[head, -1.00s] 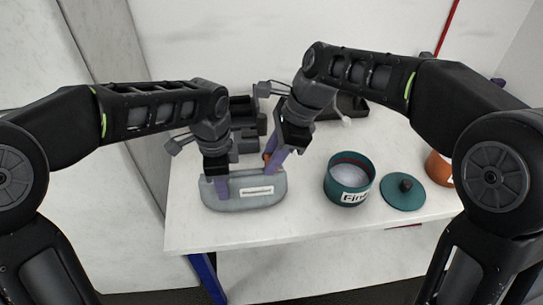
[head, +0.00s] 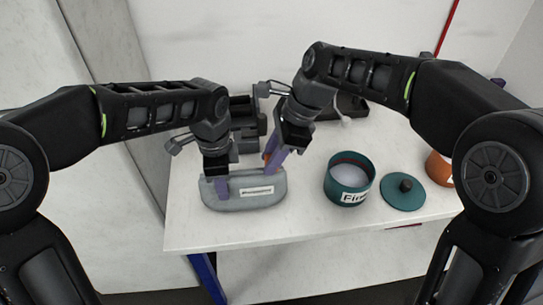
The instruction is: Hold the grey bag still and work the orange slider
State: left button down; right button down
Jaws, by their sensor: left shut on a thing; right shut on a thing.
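The grey bag (head: 240,201) stands on the white table near its left front, with a white label on its front. My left gripper (head: 222,190) is shut on the bag at its left end, fingers pointing down. My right gripper (head: 271,168) is shut at the bag's right end. A bit of the orange slider (head: 265,156) shows beside the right fingers. The fingers hide most of the slider and their exact hold on it.
A teal pot (head: 349,180) with a label stands right of the bag. Its teal lid (head: 403,192) lies beside it. An orange pot (head: 438,168) is at the far right, partly hidden by my arm. Dark trays (head: 245,117) stand behind. The table's front is clear.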

aim_at(252, 170)
jog(key=a, duration=0.3)
jog(key=shift+s+a, duration=0.1)
jog(key=shift+s, duration=0.05)
jog(key=c, duration=1.1)
grip_release()
jog(key=v, duration=1.2)
